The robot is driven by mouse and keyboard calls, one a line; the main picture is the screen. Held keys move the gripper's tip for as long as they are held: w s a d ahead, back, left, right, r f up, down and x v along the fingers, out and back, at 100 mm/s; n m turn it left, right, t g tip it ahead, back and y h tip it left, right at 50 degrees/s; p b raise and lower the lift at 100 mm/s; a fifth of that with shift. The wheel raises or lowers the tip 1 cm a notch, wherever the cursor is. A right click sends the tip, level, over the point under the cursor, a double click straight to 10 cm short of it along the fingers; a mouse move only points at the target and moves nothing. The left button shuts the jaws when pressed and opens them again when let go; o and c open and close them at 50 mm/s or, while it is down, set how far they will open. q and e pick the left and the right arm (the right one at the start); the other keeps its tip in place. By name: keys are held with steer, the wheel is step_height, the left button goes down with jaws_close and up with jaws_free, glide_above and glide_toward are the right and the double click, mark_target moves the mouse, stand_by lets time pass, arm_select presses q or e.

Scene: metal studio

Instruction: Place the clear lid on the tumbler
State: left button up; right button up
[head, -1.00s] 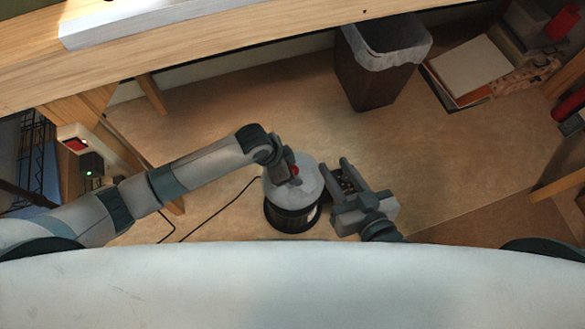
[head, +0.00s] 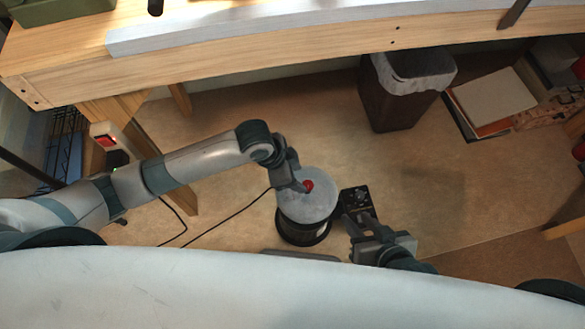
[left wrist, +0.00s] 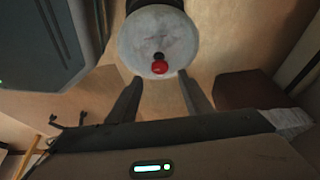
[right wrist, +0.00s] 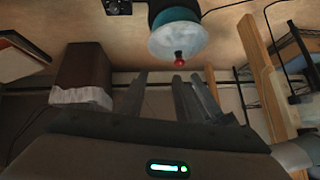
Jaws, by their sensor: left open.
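The tumbler (head: 303,232), a dark cylinder, stands upright on the floor in the head view. The pale, cloudy clear lid (head: 318,205) with a red knob covers its top; I cannot tell whether its rim sits fully flush. The lid also shows in the left wrist view (left wrist: 150,35) and the right wrist view (right wrist: 180,38). My left gripper (head: 300,184) is open just left of the knob; in its wrist view the knob lies beyond the parted fingertips. My right gripper (head: 362,224) is right of the tumbler, its fingers apart and empty (right wrist: 176,75).
A small black box with dials (head: 355,199) sits close right of the tumbler. A dark bin with a white liner (head: 395,100) stands behind. A wooden bench (head: 250,55) crosses the back. A black cable (head: 225,222) runs left of the tumbler.

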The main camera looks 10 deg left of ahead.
arm_select(q)
steer(key=shift+v, duration=1.55)
arm_select(e)
steer(key=shift+s+d+f+g, duration=0.2)
steer(key=shift+s+d+g, duration=0.05)
steer(key=shift+d+g, duration=0.2)
arm_select(q)
steer(key=shift+d, duration=0.1)
steer(key=s+d+r+n+t+h, duration=0.2)
steer(key=s+d+n+h, duration=0.1)
steer(key=s+d+n, duration=0.15)
steer(key=s+a+n+t+y, duration=0.3)
steer(key=s+a+n, duration=0.4)
steer(key=a, duration=0.7)
steer(key=shift+s+t+y, duration=0.4)
steer(key=shift+s+t, duration=0.2)
steer(key=shift+s+f+n, duration=0.15)
steer(key=shift+n, duration=0.1)
